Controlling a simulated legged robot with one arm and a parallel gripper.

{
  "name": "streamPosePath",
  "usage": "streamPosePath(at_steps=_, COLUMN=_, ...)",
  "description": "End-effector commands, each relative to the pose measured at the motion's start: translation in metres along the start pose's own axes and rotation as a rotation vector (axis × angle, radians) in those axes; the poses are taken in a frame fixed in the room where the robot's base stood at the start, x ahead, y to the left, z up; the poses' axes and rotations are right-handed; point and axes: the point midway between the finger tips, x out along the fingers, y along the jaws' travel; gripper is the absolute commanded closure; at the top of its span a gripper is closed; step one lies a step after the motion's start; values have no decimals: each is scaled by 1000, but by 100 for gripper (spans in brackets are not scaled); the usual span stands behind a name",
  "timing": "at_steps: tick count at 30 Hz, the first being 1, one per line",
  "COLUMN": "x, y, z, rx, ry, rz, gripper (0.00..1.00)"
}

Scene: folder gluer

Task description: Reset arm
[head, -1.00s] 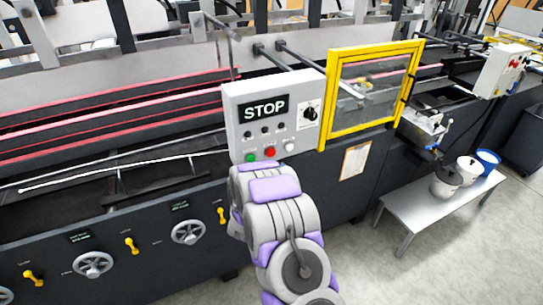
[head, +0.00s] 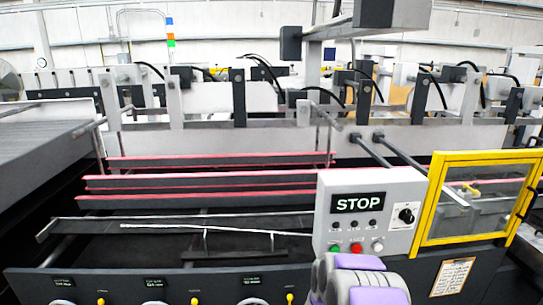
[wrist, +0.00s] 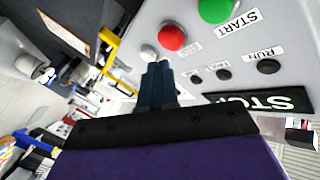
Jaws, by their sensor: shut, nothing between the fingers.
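My gripper (wrist: 158,75) shows in the wrist view with its dark blue fingers closed together and nothing between them. It is in front of the grey control box (wrist: 185,60), close to the red button (wrist: 171,37) and a white button (wrist: 149,53). I cannot tell whether the fingertips touch the box. In the head view the arm covers the space just below the control box (head: 391,190), and the fingers are hidden. The box carries a STOP display (head: 358,203), a black rotary knob (head: 406,215) and a row of buttons.
A yellow-framed guard window (head: 480,197) stands right of the box. Red belts (head: 200,181) run along the machine to the left. A dark front panel (head: 215,281) with yellow levers (head: 195,300) lies below. An overhead grey beam (head: 375,18) hangs at the top.

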Motion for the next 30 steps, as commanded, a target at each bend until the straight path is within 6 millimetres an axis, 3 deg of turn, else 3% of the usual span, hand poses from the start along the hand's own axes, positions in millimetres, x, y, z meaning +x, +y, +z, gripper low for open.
streamPosePath(at_steps=1, x=-5, y=-14, z=-1, rx=6, ry=-64, rz=0, gripper=100)
streamPosePath(at_steps=8, x=-50, y=-60, z=16, rx=-47, ry=-413, rz=-6, gripper=100)
streamPosePath(at_steps=16, x=-143, y=-89, z=13, rx=-210, ry=-796, rz=-50, gripper=100)
streamPosePath(at_steps=23, x=-238, y=-78, z=-12, rx=-417, ry=-1086, rz=-77, gripper=100)
streamPosePath(at_steps=30, x=-339, y=-34, z=-60, rx=-669, ry=-1351, rz=-68, gripper=100)
